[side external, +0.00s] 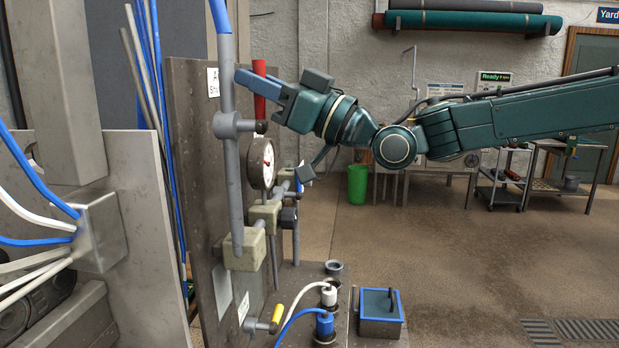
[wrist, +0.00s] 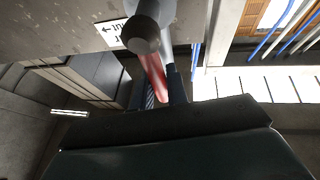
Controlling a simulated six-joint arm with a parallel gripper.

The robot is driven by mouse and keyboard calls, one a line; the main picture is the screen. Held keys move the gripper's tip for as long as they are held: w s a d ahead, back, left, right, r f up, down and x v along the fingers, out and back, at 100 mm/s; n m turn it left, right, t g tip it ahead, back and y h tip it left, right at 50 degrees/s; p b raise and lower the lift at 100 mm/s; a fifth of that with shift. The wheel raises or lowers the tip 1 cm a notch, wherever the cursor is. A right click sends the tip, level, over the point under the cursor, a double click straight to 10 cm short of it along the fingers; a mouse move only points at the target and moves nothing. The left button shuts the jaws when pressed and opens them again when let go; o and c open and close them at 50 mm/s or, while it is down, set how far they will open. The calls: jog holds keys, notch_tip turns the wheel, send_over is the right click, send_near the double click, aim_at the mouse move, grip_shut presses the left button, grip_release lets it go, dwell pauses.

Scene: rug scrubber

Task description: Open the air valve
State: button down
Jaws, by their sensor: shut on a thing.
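A valve with a red lever (side external: 260,107) sits on the upright grey pipe (side external: 227,180) at the panel. The lever stands upright, beside the pipe and roughly parallel to it. My gripper (side external: 255,84) reaches in from the right and is shut on the red lever, with the lever's top showing above the fingers. In the wrist view the red lever (wrist: 153,75) runs from the round valve hub (wrist: 146,35) down between the blue fingers of my gripper (wrist: 163,88). The far finger is partly hidden in the side view.
A pressure gauge (side external: 262,163) sits just below the red lever. A second valve with a yellow lever (side external: 277,313) is low on the panel. A small label (side external: 213,82) is left of the pipe. A blue box (side external: 380,327) stands right of the base. Open floor lies to the right.

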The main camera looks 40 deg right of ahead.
jog(key=c, duration=1.4)
grip_release()
jog(key=shift+s, duration=0.1)
jog(key=shift+v, duration=6.8)
jog(key=shift+s+d, duration=0.1)
jog(key=shift+s, duration=0.05)
jog(key=shift+v, duration=2.9)
